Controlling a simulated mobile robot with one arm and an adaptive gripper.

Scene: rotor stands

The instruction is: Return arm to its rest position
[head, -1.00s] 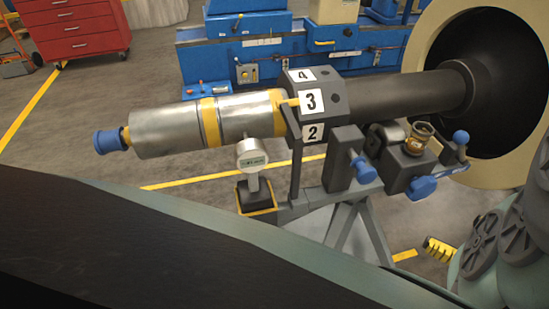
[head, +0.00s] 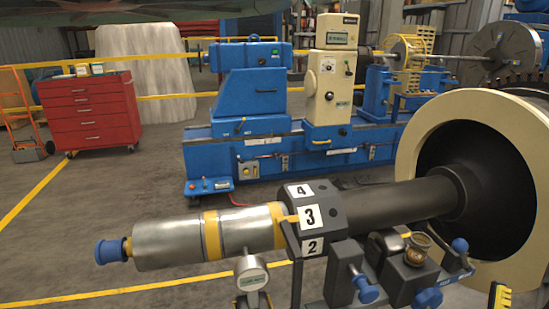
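My gripper is not in view. A dark greenish shape along the top left edge may be part of my arm, but I cannot tell. The rotor stand holds a dark shaft (head: 400,205) with a numbered black collar (head: 330,208) showing 2, 3 and 4. A silver cylinder (head: 170,241) with yellow bands and a blue end knob (head: 109,251) extends left from the collar. A round dial gauge (head: 251,272) stands under the cylinder. The lower part of the stand is cut off by the bottom edge.
A large cream ring (head: 425,150) surrounds the shaft's right end. A blue machine (head: 240,155) with a cream column (head: 330,100) stands behind. A red drawer cabinet (head: 90,115) and an orange hand truck (head: 25,125) are at left. Grey floor between them is open.

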